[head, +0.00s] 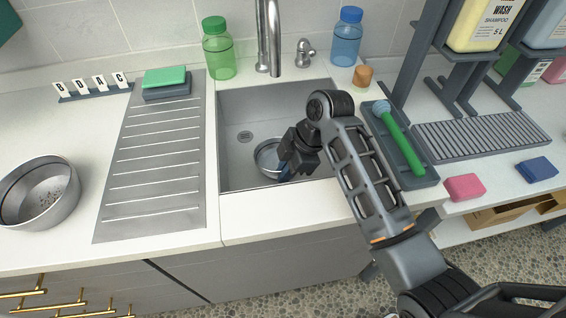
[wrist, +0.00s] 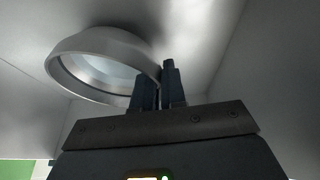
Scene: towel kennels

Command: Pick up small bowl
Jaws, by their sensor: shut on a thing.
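The small metal bowl (head: 266,158) is inside the sink, near its front right part, partly hidden by my gripper. In the wrist view the bowl (wrist: 105,52) shows as a shiny round rim with a pale interior. My gripper (head: 286,172) reaches down into the sink at the bowl's right side. In the wrist view its two dark fingers (wrist: 158,88) are close together with the bowl's rim between them. I cannot tell whether the bowl still touches the sink floor.
The sink (head: 235,125) has walls close around the gripper, and the faucet (head: 268,40) stands behind. A larger metal bowl (head: 42,192) with dark bits stands at the left. A grey tray (head: 402,150) with a green brush (head: 400,138) lies right of the sink. The ribbed drainboard (head: 150,165) is mostly clear.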

